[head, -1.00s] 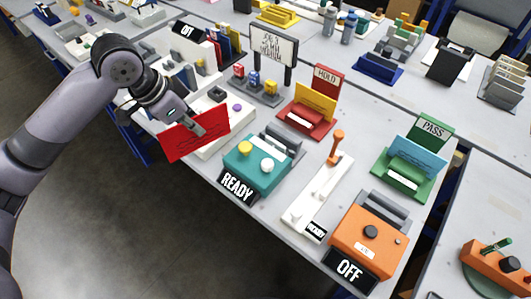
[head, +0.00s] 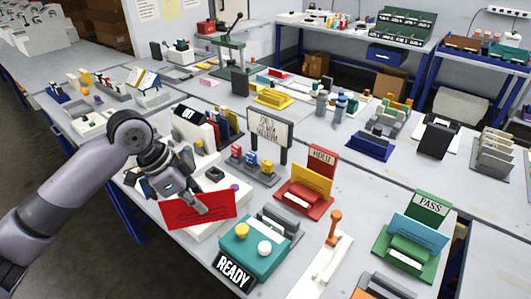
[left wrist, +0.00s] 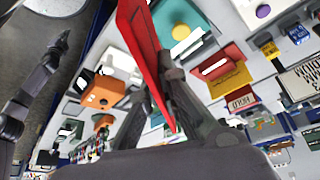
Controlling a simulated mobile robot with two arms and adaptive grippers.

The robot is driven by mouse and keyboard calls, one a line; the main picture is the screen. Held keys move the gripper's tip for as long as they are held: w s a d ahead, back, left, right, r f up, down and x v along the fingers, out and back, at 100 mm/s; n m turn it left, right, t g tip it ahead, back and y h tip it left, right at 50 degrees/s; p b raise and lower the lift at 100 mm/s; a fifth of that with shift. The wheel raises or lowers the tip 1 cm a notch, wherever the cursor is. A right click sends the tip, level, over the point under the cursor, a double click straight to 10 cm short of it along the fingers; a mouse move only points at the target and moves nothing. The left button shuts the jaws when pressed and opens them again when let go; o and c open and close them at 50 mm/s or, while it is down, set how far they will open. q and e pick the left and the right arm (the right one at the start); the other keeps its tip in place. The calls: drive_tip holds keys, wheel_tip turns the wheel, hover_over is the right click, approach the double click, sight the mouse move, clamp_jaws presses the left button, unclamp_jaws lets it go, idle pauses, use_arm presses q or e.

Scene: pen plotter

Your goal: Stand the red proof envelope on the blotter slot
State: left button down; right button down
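The red proof envelope (head: 180,214) is a thin red panel with dark markings on its face. My left gripper (head: 200,207) is shut on its upper part and holds it over the near edge of the white tray area, left of the teal READY box. In the left wrist view the envelope (left wrist: 143,45) shows nearly edge-on between the fingers (left wrist: 163,92). I cannot tell for sure which holder is the blotter slot. A dark arm at the left of the left wrist view is probably my right one; its gripper (left wrist: 60,42) is too small to read.
The teal READY box (head: 252,243) stands close right of the envelope. The bench is crowded, with bare strips between things.

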sight(180, 220)
use_arm(q)
drive_tip(key=s+n, duration=0.1)
drive_tip(key=n, duration=0.1)
drive_tip(key=s+a+n+t+y, duration=0.1)
drive_tip(key=n, duration=0.1)
drive_tip(key=s+a+n+t, duration=0.1)
drive_tip(key=n, duration=0.1)
drive_tip(key=shift+f+n, duration=0.3)
drive_tip(key=shift+n, duration=0.1)
drive_tip(key=n+y, duration=0.1)
drive_tip(key=n, duration=0.1)
drive_tip(key=s+a+n+t, duration=0.1)
drive_tip(key=n, duration=0.1)
drive_tip(key=shift+s+y, duration=0.2)
drive_tip(key=shift+y, duration=0.2)
drive_tip(key=n, duration=0.1)
drive_tip(key=s+n+y, duration=0.1)
drive_tip(key=a+n, duration=0.1)
drive_tip(key=n, duration=0.1)
drive_tip(key=shift+s+r, duration=0.1)
drive_tip(key=shift+s, duration=0.2)
drive_tip(key=shift+a, duration=0.1)
